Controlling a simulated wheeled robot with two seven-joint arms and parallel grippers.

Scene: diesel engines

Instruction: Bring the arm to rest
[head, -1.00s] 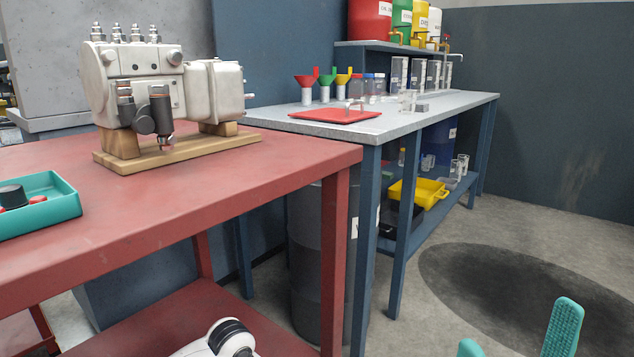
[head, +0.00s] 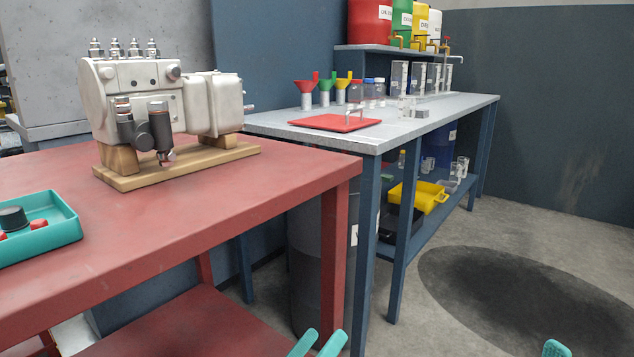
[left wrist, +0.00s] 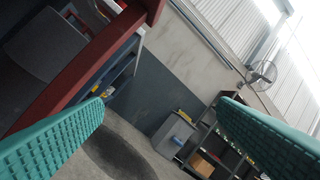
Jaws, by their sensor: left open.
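My left gripper (head: 318,344) shows at the bottom edge of the head view as two teal fingertips a little apart. It is in front of the red table's near right leg, with nothing between the tips. In the left wrist view its teal fingers (left wrist: 160,120) stand wide apart and empty, with floor, wall and shelf seen between them. A single teal fingertip (head: 557,349) shows at the bottom right of the head view; I take it for my right gripper, but the rest is out of frame.
The red table (head: 240,190) carries a pale engine (head: 150,100) on a wooden stand and a teal tray (head: 65,240). Behind stands a grey-topped bench (head: 430,125) with funnels, a red tray and clear containers. The floor at right is open, with a dark stain (head: 530,300).

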